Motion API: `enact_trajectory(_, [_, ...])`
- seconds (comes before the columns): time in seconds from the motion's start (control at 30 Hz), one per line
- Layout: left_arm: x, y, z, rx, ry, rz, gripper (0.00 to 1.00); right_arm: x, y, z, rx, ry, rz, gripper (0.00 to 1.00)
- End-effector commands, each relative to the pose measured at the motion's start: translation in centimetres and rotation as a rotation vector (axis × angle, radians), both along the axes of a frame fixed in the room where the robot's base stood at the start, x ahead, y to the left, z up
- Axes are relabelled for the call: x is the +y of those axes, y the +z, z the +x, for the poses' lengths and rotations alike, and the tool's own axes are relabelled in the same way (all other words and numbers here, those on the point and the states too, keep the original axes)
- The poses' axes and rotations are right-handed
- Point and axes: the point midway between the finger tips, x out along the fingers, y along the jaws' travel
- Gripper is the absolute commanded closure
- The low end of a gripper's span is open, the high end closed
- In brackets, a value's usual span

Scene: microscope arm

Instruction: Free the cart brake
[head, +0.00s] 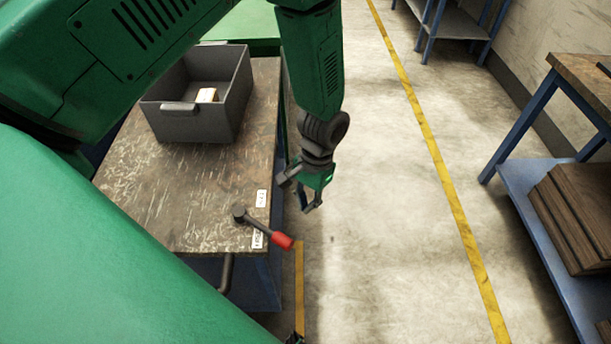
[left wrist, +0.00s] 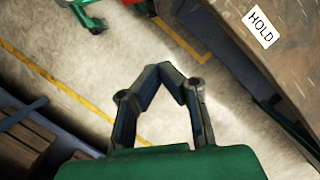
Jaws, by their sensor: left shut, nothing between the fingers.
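The brake lever (head: 262,228) is a dark bar with a red grip (head: 281,241), mounted on a round pivot (head: 238,214) near the front right corner of the cart's worn top (head: 190,190). It points down and right, crossing the lower white label (head: 257,240), with the grip past the edge. An upper white label (head: 262,198) lies clear of it. My left gripper (head: 312,205) is shut and empty, beyond the cart's right edge, above and right of the grip, apart from it. In the left wrist view its fingertips (left wrist: 172,72) meet over floor; a HOLD label (left wrist: 262,27) shows on the cart top.
A grey bin (head: 195,122) with a small pale block inside stands at the back of the cart. A dark curved handle (head: 227,273) is at the front. Blue-framed shelving with brown boards (head: 575,215) stands at right. The floor between is clear, with a yellow line (head: 430,140).

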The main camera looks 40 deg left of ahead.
Motion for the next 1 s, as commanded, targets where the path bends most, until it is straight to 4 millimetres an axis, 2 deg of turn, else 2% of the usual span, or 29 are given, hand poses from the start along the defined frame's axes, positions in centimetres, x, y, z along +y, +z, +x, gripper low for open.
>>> enact_trajectory(0.03, [0.0, 1.2, 0.3, -0.004, 0.0, 0.0, 1.0, 0.0, -0.1, -0.1, 0.002, 0.0, 0.0, 0.6])
enact_trajectory(0.13, [0.0, 2.9, 0.8, -0.003, 0.001, 0.0, 1.0, 0.0, -0.2, -0.1, 0.003, 0.0, 0.0, 0.6])
enact_trajectory(0.33, [0.0, 4.7, 1.7, 0.004, 0.001, -0.001, 1.0, 0.0, -0.3, -0.1, 0.002, 0.0, 0.0, 0.6])
enact_trajectory(0.5, [0.0, 5.3, 1.7, 0.003, 0.001, 0.0, 1.0, 0.0, -0.3, -0.1, 0.001, 0.0, 0.0, 0.6])
enact_trajectory(1.0, [0.0, 5.2, 1.6, 0.003, 0.0, 0.0, 1.0, 0.0, -0.3, -0.1, 0.002, 0.0, 0.0, 0.6])
